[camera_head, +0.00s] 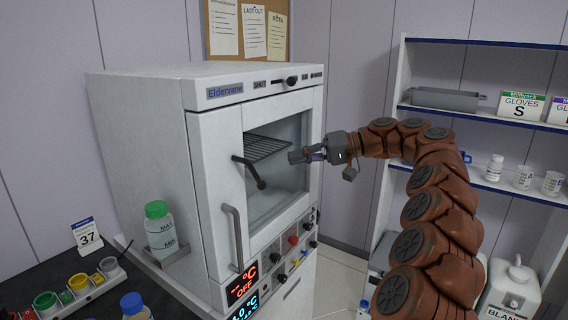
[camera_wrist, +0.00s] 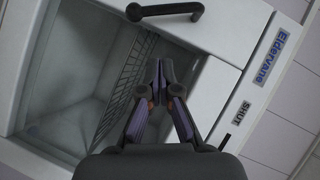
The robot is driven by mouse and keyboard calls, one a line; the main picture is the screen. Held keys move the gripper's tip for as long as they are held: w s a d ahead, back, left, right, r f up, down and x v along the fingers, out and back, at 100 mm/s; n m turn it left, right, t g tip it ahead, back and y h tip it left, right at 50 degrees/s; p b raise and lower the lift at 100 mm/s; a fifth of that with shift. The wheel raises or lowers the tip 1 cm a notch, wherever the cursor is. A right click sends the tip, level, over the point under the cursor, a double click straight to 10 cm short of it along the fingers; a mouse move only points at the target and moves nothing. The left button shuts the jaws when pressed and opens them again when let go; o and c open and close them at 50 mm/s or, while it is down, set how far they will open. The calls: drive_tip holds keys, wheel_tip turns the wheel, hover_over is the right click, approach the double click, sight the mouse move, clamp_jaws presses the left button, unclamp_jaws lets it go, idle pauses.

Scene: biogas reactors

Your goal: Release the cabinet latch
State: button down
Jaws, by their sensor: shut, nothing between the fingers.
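The white cabinet (camera_head: 150,130), labelled Eldervane, stands with its window facing my arm. A black bent lever (camera_head: 250,172) sits on the door frame at the window's left side, slanting down to the right. It also shows at the top of the wrist view (camera_wrist: 165,11). A black slider knob (camera_head: 291,80) is on the top panel, beside the word SHUT. I cannot tell which of these is the latch. My gripper (camera_head: 293,157) is in front of the window, right of the lever and apart from it. In the wrist view its fingertips (camera_wrist: 160,72) are together and empty.
A grey vertical handle (camera_head: 233,237) is on the door's lower left. Knobs (camera_head: 293,240) and displays line the panel below the window. A green-capped bottle (camera_head: 158,228) stands on a side ledge. Shelves (camera_head: 480,110) with boxes and jars stand at the right.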

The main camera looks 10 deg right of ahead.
drive_tip(key=shift+v, duration=2.7)
drive_tip(key=shift+r, duration=0.1)
drive_tip(key=shift+s, duration=0.1)
drive_tip(key=s+a+f+g+h, duration=0.2)
drive_tip(key=s+a+f, duration=0.1)
drive_tip(key=s+a, duration=0.6)
drive_tip(key=s+a+f+g+h, duration=0.3)
drive_tip(key=s+a, duration=0.5)
drive_tip(key=s, duration=0.2)
drive_tip(key=s+d+f+h, duration=0.3)
drive_tip(key=s+f, duration=0.3)
drive_tip(key=s, duration=0.3)
drive_tip(key=s+d+f+m+h, duration=0.1)
drive_tip(key=s+d+f+h, duration=0.2)
drive_tip(key=s+d+f, duration=0.3)
drive_tip(key=s+d+f+h, duration=0.3)
drive_tip(key=s+f, duration=0.4)
drive_tip(key=s, duration=0.5)
drive_tip(key=shift+d+f+m+h, duration=0.2)
drive_tip(key=shift+d+m+h, duration=0.15)
drive_tip(key=shift+d, duration=0.4)
